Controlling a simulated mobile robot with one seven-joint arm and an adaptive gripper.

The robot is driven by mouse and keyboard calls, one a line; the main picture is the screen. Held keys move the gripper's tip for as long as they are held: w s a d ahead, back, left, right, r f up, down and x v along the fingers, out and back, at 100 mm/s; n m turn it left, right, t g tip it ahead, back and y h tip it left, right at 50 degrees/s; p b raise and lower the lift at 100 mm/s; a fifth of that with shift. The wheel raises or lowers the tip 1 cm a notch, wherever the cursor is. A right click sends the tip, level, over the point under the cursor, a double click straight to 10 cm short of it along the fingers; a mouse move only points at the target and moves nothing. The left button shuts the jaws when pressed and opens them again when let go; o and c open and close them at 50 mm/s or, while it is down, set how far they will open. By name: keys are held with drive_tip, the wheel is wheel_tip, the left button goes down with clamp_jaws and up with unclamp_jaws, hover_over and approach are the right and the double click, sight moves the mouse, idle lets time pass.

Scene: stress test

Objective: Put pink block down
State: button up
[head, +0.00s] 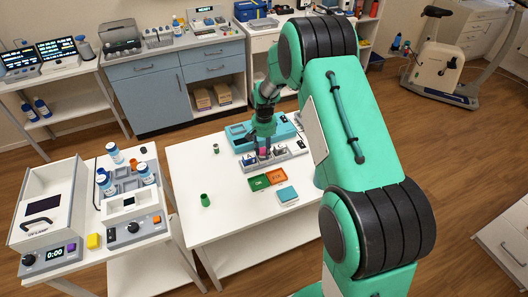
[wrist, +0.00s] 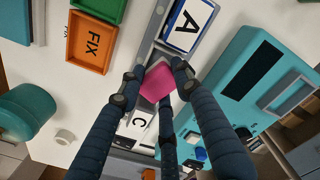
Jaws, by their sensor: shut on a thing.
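The pink block (wrist: 157,82) is held between the dark fingers of my gripper (wrist: 158,73). In the head view my gripper (head: 264,136) points down over the grey labelled rack (head: 287,153), with a bit of pink at its tips. In the wrist view the block is over the rack (wrist: 148,48), between the plate marked A (wrist: 188,25) and the plate marked C (wrist: 136,122). The fingers hide part of the block. I cannot tell whether its underside touches the rack.
A teal device (head: 240,131) stands right behind the rack. In front lie an orange tray marked FIX (wrist: 90,42), a green tray (head: 259,183) and a teal-topped box (head: 287,194). A green cup (head: 205,200) stands to the left. The white table's (head: 225,222) front left is clear.

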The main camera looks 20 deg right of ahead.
sight(264, 150)
drive_tip(key=shift+f, duration=0.45)
drive_tip(key=o, duration=0.8)
drive_tip(key=shift+c, duration=0.2)
drive_tip(key=shift+r, duration=0.2)
wheel_tip(264, 150, up, 12)
drive_tip(key=p, duration=0.2)
drive_tip(key=shift+r, duration=0.25)
drive_tip(key=shift+r, duration=0.1)
